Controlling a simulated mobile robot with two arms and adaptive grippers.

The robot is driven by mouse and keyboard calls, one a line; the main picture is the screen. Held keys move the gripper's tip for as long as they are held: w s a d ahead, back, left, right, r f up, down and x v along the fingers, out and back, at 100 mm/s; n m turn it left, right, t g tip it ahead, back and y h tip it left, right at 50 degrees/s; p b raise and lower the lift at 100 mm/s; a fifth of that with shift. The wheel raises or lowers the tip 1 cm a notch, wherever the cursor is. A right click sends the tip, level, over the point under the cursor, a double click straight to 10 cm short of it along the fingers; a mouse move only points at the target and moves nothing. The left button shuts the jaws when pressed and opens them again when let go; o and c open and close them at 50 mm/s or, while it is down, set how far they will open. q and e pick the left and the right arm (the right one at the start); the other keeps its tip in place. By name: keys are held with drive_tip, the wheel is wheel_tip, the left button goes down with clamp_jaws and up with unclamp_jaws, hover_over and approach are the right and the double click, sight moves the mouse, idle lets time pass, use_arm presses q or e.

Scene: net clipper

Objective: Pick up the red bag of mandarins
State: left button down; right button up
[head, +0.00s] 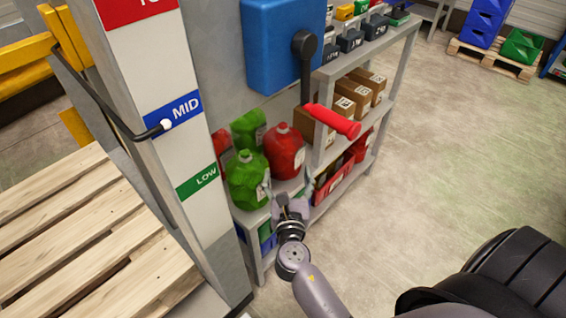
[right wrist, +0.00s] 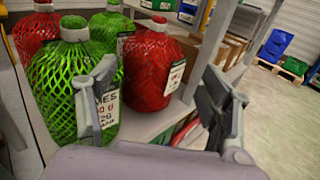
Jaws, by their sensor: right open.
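A red net bag of mandarins (head: 285,148) with a white label stands on the shelf's middle level at the right of the group. In the right wrist view this red bag (right wrist: 150,66) is upright, behind and right of a green net bag (right wrist: 68,85). A second red bag (right wrist: 36,36) stands at the back left, mostly hidden. My right gripper (head: 292,200) is open and empty in front of the shelf. In the right wrist view its fingers (right wrist: 160,100) are spread, with the left one overlapping the near green bag. My left gripper is not in view.
Another green bag (head: 248,128) stands behind the near one. A grey shelf post (head: 321,150) rises right of the red bag, with cardboard boxes (head: 352,97) beyond it.

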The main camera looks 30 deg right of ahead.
approach(283, 132)
drive_tip(key=x, duration=0.5)
drive_tip(key=shift+w+d+f, duration=0.1)
drive_tip(key=shift+d+f, duration=0.1)
drive_tip(key=shift+d, duration=0.2)
drive_tip(key=x, duration=0.3)
drive_tip(key=b+x, duration=0.1)
drive_tip(key=x, duration=0.1)
drive_tip(key=shift+w+a+r, duration=0.15)
drive_tip(key=shift+w+a, duration=0.1)
drive_tip(key=shift+w, duration=0.05)
drive_tip(key=shift+w+d, duration=0.15)
drive_tip(key=shift+w, duration=0.1)
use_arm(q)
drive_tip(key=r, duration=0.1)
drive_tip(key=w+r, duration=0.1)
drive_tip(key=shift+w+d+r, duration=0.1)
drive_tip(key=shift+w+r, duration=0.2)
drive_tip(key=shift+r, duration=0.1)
use_arm(e)
drive_tip(key=shift+c, duration=0.2)
clamp_jaws()
